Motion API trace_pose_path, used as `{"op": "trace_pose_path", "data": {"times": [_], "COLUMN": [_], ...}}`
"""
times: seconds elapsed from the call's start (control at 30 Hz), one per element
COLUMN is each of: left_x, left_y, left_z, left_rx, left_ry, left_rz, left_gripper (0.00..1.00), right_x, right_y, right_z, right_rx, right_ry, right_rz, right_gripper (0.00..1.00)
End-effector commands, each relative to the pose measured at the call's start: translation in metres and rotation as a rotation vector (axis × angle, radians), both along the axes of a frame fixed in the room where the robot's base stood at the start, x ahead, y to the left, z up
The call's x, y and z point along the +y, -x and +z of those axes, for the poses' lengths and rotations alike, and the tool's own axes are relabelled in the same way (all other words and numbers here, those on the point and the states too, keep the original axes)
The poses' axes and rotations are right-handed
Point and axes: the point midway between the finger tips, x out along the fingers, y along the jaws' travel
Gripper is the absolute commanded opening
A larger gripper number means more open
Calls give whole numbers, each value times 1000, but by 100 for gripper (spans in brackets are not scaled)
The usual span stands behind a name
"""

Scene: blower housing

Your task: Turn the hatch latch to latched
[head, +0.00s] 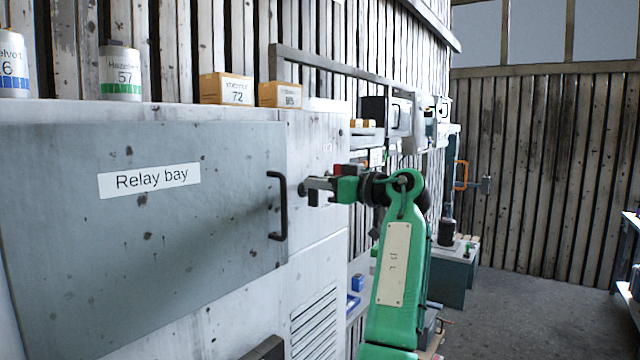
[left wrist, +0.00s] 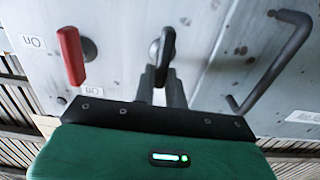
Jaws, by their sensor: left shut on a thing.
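The grey hatch labelled "Relay bay" (head: 80,235) appears to lie against the white cabinet front, with a black pull handle (head: 280,205) near its right edge. The dark hatch latch (head: 302,189) sits just right of that handle. In the left wrist view the latch (left wrist: 166,44) is a short black lever on a round base, between a red lever and the pull handle (left wrist: 280,62). My left gripper (head: 314,190) is at the latch, its two fingers (left wrist: 163,78) shut on the lever's end. The fingertips partly hide it. My right gripper is not in view.
Two boxes (head: 226,89) and cans (head: 120,72) stand on the cabinet top. A lower bench with equipment lies beyond the arm. Open floor (head: 520,310) shows at right.

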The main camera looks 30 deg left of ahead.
Motion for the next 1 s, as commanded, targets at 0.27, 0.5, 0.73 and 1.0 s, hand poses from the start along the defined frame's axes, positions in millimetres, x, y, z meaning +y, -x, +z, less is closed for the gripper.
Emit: {"op": "trace_pose_path", "data": {"times": [0.27,0.5,0.73,1.0], "left_x": [1,1,2,2], "left_y": [2,5,10,14], "left_z": [-2,-4,-5,-8], "left_rx": [-71,-242,-457,-711], "left_ry": [9,31,61,98], "left_rz": [0,1,1,0], "left_gripper": [0,0,0,0], "right_x": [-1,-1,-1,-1], "right_y": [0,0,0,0], "right_z": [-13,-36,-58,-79], "right_rx": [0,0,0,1], "right_ry": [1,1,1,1], "right_rz": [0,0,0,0], "right_gripper": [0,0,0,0]}}
